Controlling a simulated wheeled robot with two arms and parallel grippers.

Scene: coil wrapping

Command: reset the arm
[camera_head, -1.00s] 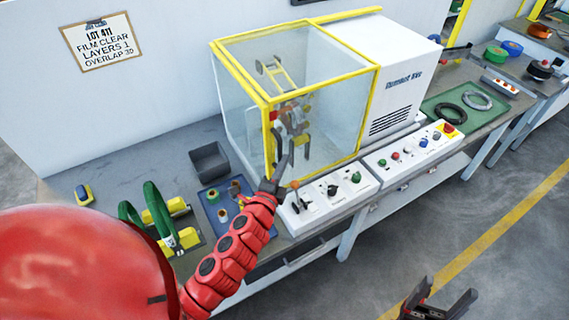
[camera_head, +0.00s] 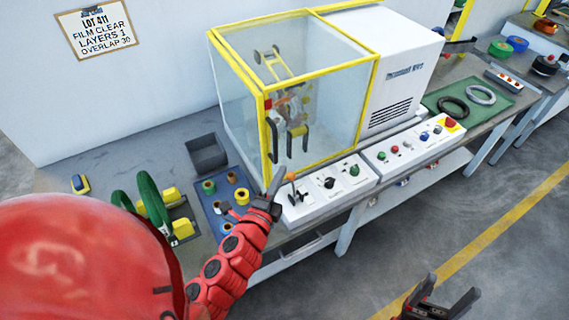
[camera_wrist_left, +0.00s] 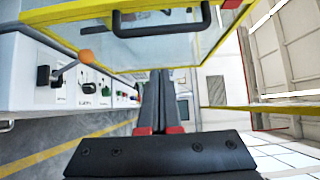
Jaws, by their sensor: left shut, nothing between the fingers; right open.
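My left arm is red and reaches in from the lower left in the head view. Its black gripper (camera_head: 277,185) is shut and empty, in front of the yellow-framed glass enclosure (camera_head: 318,168), beside the lever with the orange knob (camera_head: 291,177). In the left wrist view the fingers (camera_wrist_left: 159,74) are together with nothing between them. The enclosure's dark handle (camera_wrist_left: 160,25) and the orange knob (camera_wrist_left: 86,56) show there too, apart from the fingers. My right gripper (camera_head: 453,290) is open and empty over the floor at the lower right.
Control boxes (camera_head: 329,186) line the bench front. A blue mat (camera_head: 218,211) with several tape rolls, a grey bin (camera_head: 207,154) and green coils on yellow stands lie left. Two coils rest on a green mat (camera_head: 499,107) right. The floor is free at lower right.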

